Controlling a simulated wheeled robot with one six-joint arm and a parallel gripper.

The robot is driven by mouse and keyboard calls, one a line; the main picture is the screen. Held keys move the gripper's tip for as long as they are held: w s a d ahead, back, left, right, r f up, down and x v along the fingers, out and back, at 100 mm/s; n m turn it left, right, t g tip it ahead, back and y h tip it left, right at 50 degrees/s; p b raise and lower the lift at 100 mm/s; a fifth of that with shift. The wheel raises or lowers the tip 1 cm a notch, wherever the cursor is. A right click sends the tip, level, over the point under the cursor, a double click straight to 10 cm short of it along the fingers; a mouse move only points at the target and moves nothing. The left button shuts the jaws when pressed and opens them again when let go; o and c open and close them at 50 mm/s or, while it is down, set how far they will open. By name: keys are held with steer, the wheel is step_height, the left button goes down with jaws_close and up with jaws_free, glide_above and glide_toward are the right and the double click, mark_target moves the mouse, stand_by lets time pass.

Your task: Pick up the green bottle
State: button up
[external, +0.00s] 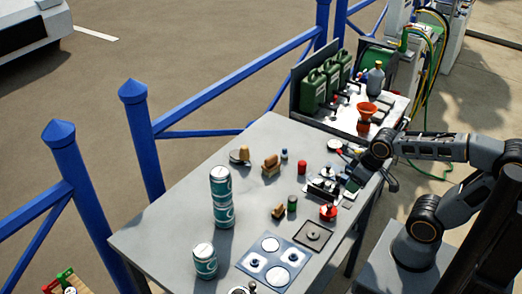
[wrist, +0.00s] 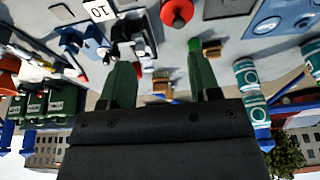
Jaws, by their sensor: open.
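A small green bottle (external: 292,203) stands on the grey table in the external view, beside a small brown block (external: 278,212).
A dark device (external: 325,186) and a red pot (external: 328,212) stand between bottle and arm. Stacked teal cans (external: 221,195) stand left on the table (external: 165,232). Green jerry cans (external: 314,90) and an orange funnel (external: 366,110) are at the back.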

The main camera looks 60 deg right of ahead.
mark_target(294, 200)
steer(key=shift+c, duration=0.7)
